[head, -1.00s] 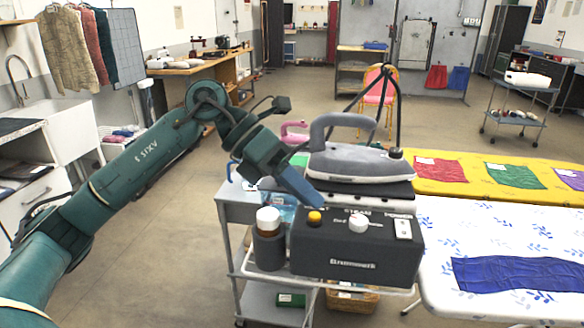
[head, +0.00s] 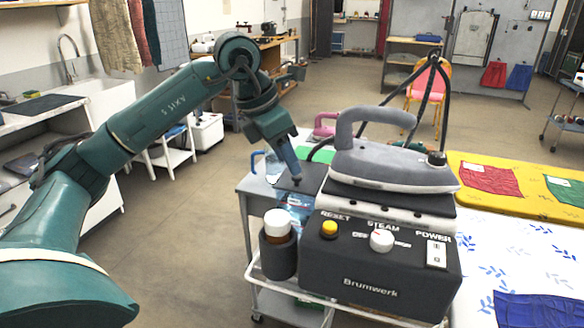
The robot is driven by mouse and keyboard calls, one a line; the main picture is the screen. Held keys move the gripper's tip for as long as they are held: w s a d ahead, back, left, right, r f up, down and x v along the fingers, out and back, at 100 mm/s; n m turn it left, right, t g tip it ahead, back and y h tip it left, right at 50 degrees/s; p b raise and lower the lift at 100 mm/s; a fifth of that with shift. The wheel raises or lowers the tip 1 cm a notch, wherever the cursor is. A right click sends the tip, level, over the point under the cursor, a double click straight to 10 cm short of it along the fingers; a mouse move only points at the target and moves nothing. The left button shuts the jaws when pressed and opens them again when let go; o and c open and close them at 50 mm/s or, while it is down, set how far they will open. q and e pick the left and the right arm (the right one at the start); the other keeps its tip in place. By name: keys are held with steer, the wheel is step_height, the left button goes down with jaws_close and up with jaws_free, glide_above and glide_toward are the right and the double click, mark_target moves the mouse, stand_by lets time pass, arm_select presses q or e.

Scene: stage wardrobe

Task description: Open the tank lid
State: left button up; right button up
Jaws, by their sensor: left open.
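The steam station (head: 375,265) is a dark box marked Brumwerk on a grey trolley, with a grey iron (head: 390,165) resting on top. A translucent blue tank (head: 297,205) shows at its left side, partly hidden by a brown bottle. A dark flat plate, which looks like the tank lid (head: 312,178), lies level over the tank and looks shut. My left gripper (head: 294,176) is open and points down at this lid. Its tips are at or just above the lid; I cannot tell whether they touch. My right gripper is not in view.
A brown bottle with a white cap (head: 278,228) stands in a holder at the station's left front. A pink iron (head: 325,126) and a blue-handled jug (head: 270,168) are behind. The iron's hose rises at the back. A patterned ironing board (head: 505,245) is at right.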

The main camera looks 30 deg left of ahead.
mark_target(292, 187)
arm_select(q)
steer(key=shift+x, duration=1.7)
jaws_close()
